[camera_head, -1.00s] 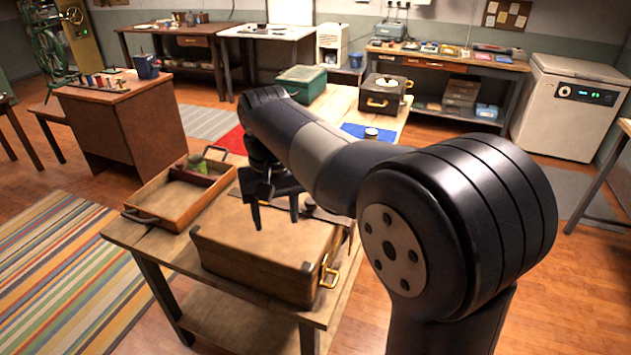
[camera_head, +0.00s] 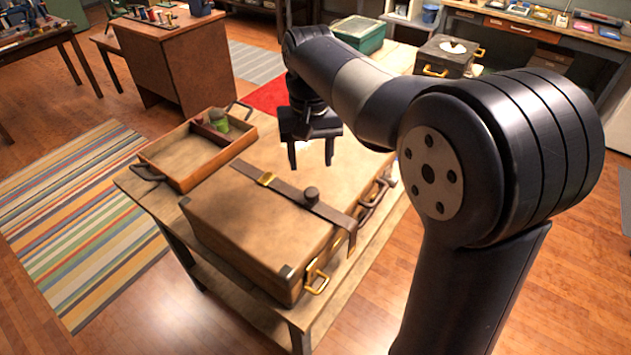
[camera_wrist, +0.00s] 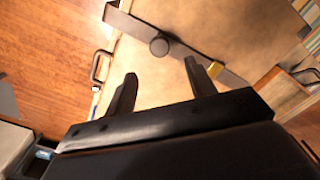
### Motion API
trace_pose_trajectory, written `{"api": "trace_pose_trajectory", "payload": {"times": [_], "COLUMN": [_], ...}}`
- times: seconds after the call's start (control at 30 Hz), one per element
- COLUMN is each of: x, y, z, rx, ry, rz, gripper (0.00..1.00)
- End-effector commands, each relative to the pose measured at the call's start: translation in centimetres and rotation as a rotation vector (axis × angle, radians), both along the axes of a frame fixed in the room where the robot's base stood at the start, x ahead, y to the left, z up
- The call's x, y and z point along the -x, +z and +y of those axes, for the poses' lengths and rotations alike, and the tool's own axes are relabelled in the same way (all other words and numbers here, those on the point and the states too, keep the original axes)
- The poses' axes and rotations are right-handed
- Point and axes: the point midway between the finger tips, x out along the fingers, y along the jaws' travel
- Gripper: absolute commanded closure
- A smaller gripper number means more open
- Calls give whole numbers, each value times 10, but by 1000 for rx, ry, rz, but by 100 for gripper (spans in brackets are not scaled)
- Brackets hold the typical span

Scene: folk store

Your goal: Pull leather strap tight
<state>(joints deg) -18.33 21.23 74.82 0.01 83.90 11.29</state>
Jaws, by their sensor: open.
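A brown leather strap (camera_head: 283,190) lies across the lid of a tan suitcase (camera_head: 235,215). It has a brass buckle (camera_head: 266,179) near its left end and a dark round knob (camera_head: 311,195) further along. Its right end hangs over the suitcase's handle side. My gripper (camera_head: 311,163) is above the lid, behind the strap, open and empty with its fingers pointing down. In the wrist view the strap (camera_wrist: 185,50), the knob (camera_wrist: 159,46) and the buckle (camera_wrist: 216,69) lie beyond the two open fingertips (camera_wrist: 161,78). I see no contact with the strap.
A shallow wooden tray (camera_head: 180,172) with a small green item (camera_head: 219,121) stands left of the suitcase on the wooden table (camera_head: 150,203). A dark box (camera_head: 445,56) and a green case (camera_head: 357,33) stand at the table's far end. A brass clasp (camera_head: 317,280) projects at the suitcase's front corner.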

Motion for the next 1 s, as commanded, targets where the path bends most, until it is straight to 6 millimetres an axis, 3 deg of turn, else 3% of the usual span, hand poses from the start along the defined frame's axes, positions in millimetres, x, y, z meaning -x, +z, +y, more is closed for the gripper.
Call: {"api": "trace_pose_trajectory", "payload": {"times": [0.2,0.43,0.87,1.0], "x": [1,1,0,0], "y": [-44,-78,-89,-89], "z": [0,0,0,0], "rx": [2,1,0,0], "ry": [0,0,0,0], "rz": [6,3,0,1], "gripper": [48,48,48,58]}}
